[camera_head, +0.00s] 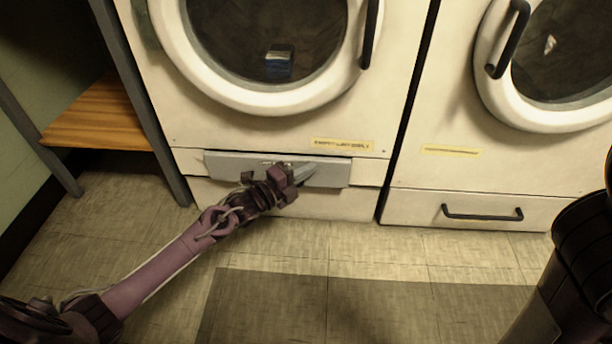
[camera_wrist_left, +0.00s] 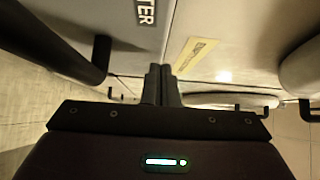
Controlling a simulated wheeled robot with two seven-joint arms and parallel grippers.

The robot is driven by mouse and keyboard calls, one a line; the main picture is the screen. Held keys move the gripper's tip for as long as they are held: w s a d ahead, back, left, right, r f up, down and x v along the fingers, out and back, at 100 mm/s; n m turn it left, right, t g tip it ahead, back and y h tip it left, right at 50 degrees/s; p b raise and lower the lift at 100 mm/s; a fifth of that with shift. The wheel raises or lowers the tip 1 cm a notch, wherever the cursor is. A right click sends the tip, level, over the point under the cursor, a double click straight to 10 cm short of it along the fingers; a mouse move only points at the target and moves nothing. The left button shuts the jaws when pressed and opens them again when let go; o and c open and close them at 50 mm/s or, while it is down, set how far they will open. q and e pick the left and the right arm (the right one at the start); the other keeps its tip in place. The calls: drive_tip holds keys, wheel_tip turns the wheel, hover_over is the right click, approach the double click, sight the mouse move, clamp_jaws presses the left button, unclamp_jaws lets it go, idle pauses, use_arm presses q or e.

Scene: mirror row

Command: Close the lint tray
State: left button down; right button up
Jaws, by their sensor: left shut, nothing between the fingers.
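The lint tray (camera_head: 228,166) has a wide grey front, low on the left cream machine, below its round door. It appears to stand out a little from the machine's front. In the left wrist view the grey front (camera_wrist_left: 125,12) shows part of a label ending in "TER". My left gripper (camera_head: 308,171) is in front of the tray's right half and covers part of it. Its fingers (camera_wrist_left: 161,72) are together and empty, pointing at the machine. I cannot tell whether they touch the tray. My right gripper is out of view.
A second machine (camera_head: 405,172) stands to the right, with a closed-looking lower drawer (camera_head: 480,208) with a black handle. A wooden shelf (camera_head: 100,118) on grey posts is at the left. The tiled floor (camera_head: 270,250) in front is clear, with a darker mat (camera_head: 330,310).

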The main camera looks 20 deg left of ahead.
use_arm(q)
drive_tip(key=shift+w, duration=0.2)
